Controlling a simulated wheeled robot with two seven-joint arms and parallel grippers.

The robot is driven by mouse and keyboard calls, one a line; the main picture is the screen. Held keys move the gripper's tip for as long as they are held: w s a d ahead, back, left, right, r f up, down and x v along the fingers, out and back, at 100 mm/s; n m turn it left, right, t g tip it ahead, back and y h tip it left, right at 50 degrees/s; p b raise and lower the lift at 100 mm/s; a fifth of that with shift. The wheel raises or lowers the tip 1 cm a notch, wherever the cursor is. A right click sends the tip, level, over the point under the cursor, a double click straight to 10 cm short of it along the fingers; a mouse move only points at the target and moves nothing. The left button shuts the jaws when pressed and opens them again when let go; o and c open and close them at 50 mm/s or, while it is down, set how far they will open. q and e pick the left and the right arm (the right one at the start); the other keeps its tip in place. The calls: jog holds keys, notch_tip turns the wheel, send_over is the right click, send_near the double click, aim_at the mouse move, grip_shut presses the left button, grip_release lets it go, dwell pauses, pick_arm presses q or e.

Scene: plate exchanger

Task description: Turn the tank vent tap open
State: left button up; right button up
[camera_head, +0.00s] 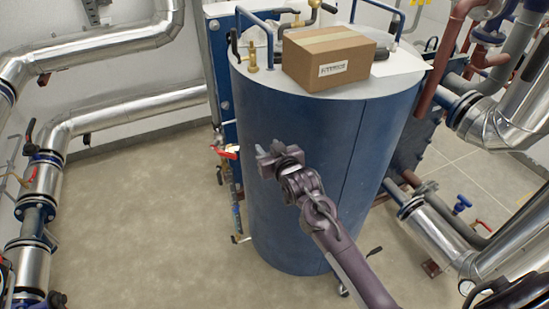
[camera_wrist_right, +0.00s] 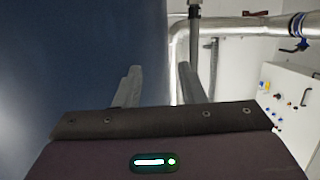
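The tank (camera_head: 310,170) is a large upright blue cylinder in the middle of the head view. On its top left stands a small brass tap (camera_head: 252,62) with dark handle parts beside it. Another brass fitting (camera_head: 297,19) shows at the back of the top. I cannot tell for certain which is the vent tap. My right gripper (camera_head: 266,150) is in front of the tank's side, well below the top and apart from both fittings. In the right wrist view its two fingers (camera_wrist_right: 157,85) stand apart with nothing between them. My left gripper is not in view.
A cardboard box (camera_head: 328,58) sits on the tank top, right of the brass tap, with a white sheet (camera_head: 400,62) beside it. Blue rails edge the top. A red-handled valve (camera_head: 226,152) is left of the tank. Silver pipes (camera_head: 140,108) run along the walls. Floor at left is clear.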

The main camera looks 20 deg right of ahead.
jog(key=shift+s+d+f, duration=0.1)
jog(key=shift+s+f, duration=0.15)
jog(key=shift+f, duration=0.65)
